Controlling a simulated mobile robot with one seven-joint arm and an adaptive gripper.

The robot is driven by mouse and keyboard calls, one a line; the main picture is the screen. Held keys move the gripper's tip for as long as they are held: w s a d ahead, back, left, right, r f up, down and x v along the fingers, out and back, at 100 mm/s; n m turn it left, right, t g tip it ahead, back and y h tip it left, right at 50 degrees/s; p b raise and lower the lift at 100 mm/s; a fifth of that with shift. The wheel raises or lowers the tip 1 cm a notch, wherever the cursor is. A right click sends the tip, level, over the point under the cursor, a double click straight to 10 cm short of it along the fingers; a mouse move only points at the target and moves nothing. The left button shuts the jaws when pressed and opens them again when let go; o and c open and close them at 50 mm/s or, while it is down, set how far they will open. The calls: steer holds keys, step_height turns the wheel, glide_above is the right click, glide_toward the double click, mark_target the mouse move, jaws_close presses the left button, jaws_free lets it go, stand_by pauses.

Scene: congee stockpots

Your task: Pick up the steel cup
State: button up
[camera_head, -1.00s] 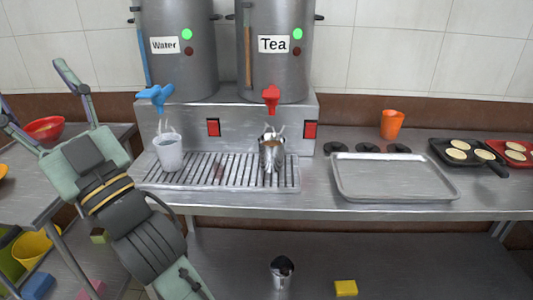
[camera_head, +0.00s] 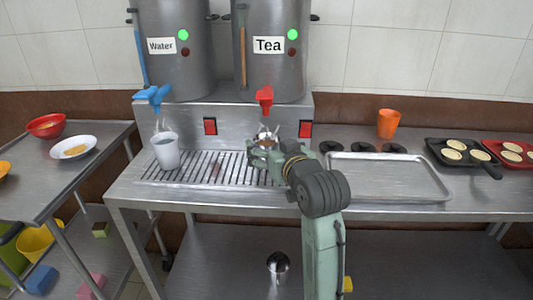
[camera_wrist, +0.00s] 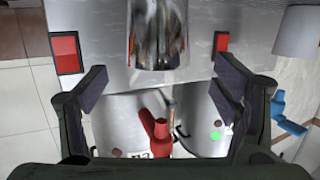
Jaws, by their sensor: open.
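The shiny steel cup (camera_wrist: 157,38) shows large at the top middle of the wrist view, with its far end cut off by the frame edge. In the head view, the steel cup (camera_head: 266,135) is under the red tea tap (camera_head: 264,98), over the drip grate, mostly hidden behind my gripper. My gripper (camera_wrist: 162,85) is open, with its two dark fingers spread wide and nothing between them that I can see it touching. In the head view, my gripper (camera_head: 264,153) is right in front of the cup. I cannot tell the exact gap.
A white cup (camera_head: 165,152) stands on the drip grate (camera_head: 210,172) at left, under the blue water tap (camera_head: 152,95). An empty metal tray (camera_head: 385,182), an orange cup (camera_head: 388,123) and pans are at right. Another metal container (camera_head: 278,264) stands on the lower shelf.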

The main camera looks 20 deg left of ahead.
mark_target(263, 135)
steer(key=p+x, duration=0.1)
steer(key=x, duration=0.4)
steer(key=shift+w+p, duration=0.15)
steer(key=shift+p, duration=0.2)
steer(key=c, duration=1.5)
steer(key=shift+o, duration=0.2)
steer(key=shift+r, duration=0.2)
